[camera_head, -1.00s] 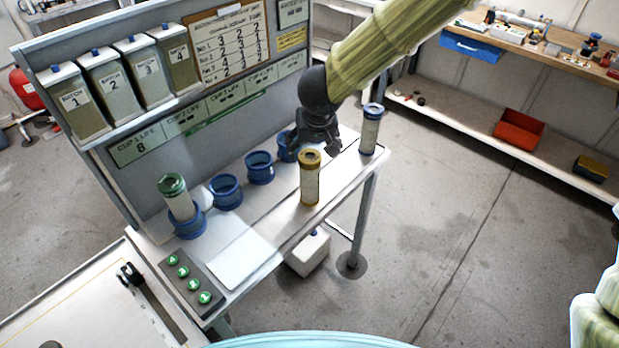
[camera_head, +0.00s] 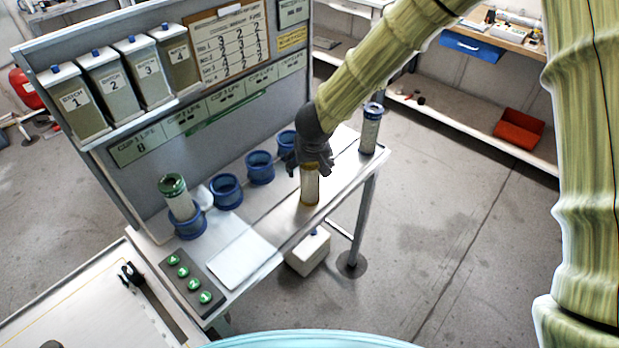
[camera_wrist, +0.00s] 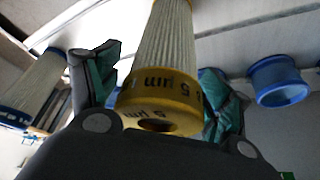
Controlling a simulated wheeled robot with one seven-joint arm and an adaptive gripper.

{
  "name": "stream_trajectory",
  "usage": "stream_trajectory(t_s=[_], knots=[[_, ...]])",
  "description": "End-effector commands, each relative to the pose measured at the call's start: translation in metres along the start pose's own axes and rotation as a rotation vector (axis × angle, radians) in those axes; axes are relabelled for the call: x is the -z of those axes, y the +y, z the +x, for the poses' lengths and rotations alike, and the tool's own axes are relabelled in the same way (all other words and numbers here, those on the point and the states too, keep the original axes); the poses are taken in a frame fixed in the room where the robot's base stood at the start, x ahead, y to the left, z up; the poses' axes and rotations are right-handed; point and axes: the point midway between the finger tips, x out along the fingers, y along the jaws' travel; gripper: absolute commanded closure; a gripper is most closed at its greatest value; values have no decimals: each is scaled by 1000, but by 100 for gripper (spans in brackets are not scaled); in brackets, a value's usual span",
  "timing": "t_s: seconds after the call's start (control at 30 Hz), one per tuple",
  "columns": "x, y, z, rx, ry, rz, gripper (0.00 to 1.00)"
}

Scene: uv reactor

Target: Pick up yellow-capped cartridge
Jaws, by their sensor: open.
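The yellow-capped cartridge (camera_head: 310,188) stands upright near the front edge of the bench. Its top is hidden behind my gripper (camera_head: 312,170) in the head view. In the wrist view the yellow cap (camera_wrist: 158,98) with dark lettering is close and sits between my two fingers (camera_wrist: 160,85). My gripper is open, with one finger on each side of the cap. I cannot tell whether either finger touches it.
A blue-capped cartridge (camera_head: 370,130) stands at the bench's right end. A green-capped cartridge (camera_head: 177,199) stands in a blue holder (camera_head: 190,228) at the left. Empty blue holders (camera_head: 226,191) line the back. A button panel (camera_head: 190,277) and white sheet (camera_head: 240,258) lie front left.

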Motion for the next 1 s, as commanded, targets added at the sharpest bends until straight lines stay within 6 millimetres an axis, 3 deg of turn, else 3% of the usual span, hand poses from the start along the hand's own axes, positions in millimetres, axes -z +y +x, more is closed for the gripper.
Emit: stream_trajectory(t_s=[0.33, 0.6, 0.63, 1.0], knots=[[0, 0, 5, 0, 0, 0, 21], [0, 0, 5, 0, 0, 0, 70], [0, 0, 5, 0, 0, 0, 73], [1, 0, 4, 0, 1, 0, 73]])
